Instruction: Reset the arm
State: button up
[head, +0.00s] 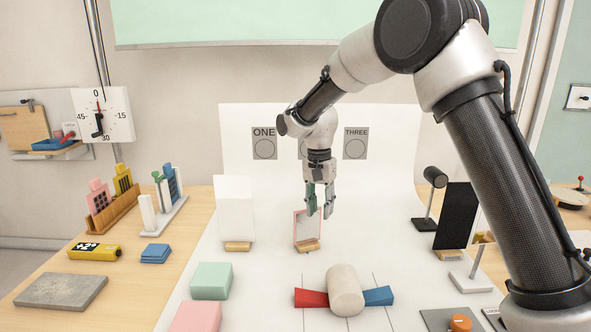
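My gripper (320,212) hangs down over the middle of the white work surface, in front of the upright white panel. Its two fingers are apart with a visible gap, and I see nothing held between them. The left finger shows a green face. Behind and below the fingertips stands a small pink-framed plate (306,229) on a wooden foot; the fingers partly overlap it in the picture, and I cannot tell how close they are in depth. My arm reaches in from the right side.
A cream cylinder (345,290) lies between red and blue wedges. Green (211,281) and pink (196,317) blocks sit at front left. A white panel (236,208) stands left, a black panel (455,215) right. The white back panel (390,125) carries labelled circles. Racks line the left table.

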jog(key=s+d+r+n+t, duration=0.1)
jog(key=s+d+r, duration=0.3)
jog(key=s+d, duration=0.5)
jog(key=s+d+r+n+t, duration=0.2)
jog(key=s+d+r, duration=0.3)
jog(key=s+d, duration=0.5)
jog(key=s+d+r+n+t, duration=0.2)
jog(key=s+d+r, duration=0.3)
jog(key=s+d, duration=0.5)
jog(key=s, duration=0.3)
jog(key=shift+d, duration=0.1)
